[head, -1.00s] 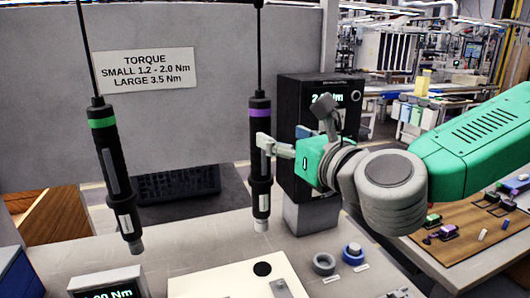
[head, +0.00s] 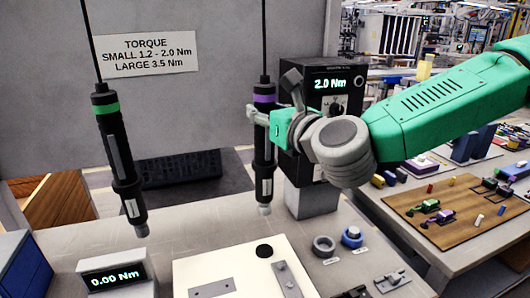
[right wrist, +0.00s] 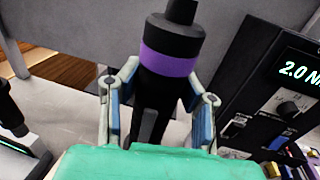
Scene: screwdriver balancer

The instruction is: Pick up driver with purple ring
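The driver with the purple ring (head: 264,98) hangs upright from a cable at the middle of the head view. It also shows in the right wrist view, with its purple ring (right wrist: 169,64) in front of my palm. My right gripper (head: 259,113) is just below the ring, with its fingers on either side of the black body. In the right wrist view the fingers (right wrist: 161,85) straddle the driver; narrow gaps seem to show beside it, and firm contact cannot be made out. A second driver with a green ring (head: 105,109) hangs at the left. My left gripper is not in view.
A black torque unit reading 2.0 Nm (head: 329,84) stands close behind my right gripper. A display reading 0.00 Nm (head: 114,277) is at the front left.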

